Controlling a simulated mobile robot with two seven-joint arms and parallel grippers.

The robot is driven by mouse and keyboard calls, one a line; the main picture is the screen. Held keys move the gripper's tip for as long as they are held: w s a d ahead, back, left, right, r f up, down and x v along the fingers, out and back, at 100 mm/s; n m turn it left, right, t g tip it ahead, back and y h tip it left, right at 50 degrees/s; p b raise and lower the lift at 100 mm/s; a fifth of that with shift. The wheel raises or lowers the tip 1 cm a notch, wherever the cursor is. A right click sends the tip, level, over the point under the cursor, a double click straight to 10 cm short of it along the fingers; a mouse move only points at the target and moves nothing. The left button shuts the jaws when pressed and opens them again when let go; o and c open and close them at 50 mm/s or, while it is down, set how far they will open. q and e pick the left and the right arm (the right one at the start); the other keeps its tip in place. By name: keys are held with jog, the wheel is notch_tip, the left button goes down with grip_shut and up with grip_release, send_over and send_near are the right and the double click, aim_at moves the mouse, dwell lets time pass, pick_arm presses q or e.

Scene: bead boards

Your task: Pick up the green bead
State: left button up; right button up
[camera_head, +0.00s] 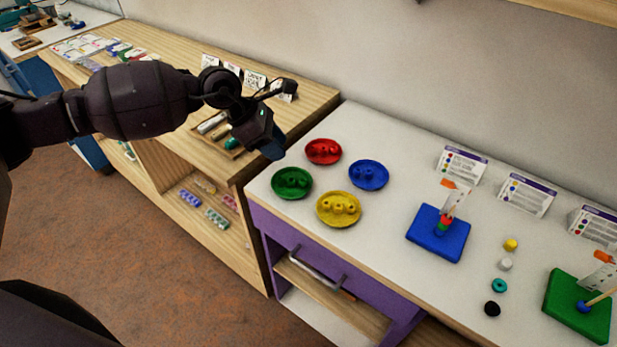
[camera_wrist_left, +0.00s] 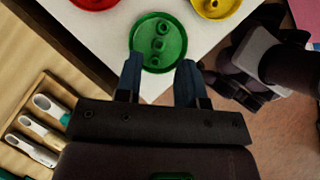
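The green dish (camera_head: 279,190) stands near the left edge of the white table and holds small green beads (camera_head: 291,181). My left gripper (camera_head: 274,152) is above and to the left of the dish in the head view. In the wrist view my left gripper (camera_wrist_left: 159,80) is open, its two blue fingers apart with nothing between them.
Red (camera_head: 323,151), blue (camera_head: 369,175) and yellow (camera_head: 338,208) dishes stand close by. A blue board (camera_head: 425,240) with a stacked peg and a green board (camera_head: 566,316) are to the right, with loose beads between. A wooden shelf (camera_head: 325,95) adjoins at left.

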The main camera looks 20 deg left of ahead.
aim_at(301, 181)
pick_arm(q)
jog(key=shift+m+g+y, duration=0.3)
jog(key=shift+m+y, duration=0.1)
jog(key=shift+m, duration=0.1)
jog(key=f, duration=0.1)
jog(key=d+f, duration=0.1)
jog(key=f, duration=0.3)
jog(key=shift+s+d+f, duration=0.1)
jog(key=shift+s+d, duration=0.05)
jog(key=shift+d, duration=0.2)
jog(key=x, duration=0.4)
jog(key=shift+w+d, duration=0.2)
jog(key=shift+d, duration=0.35)
jog(key=shift+d+f, duration=0.15)
jog(key=shift+f, duration=0.2)
jog(key=shift+s+f, duration=0.1)
grip_shut()
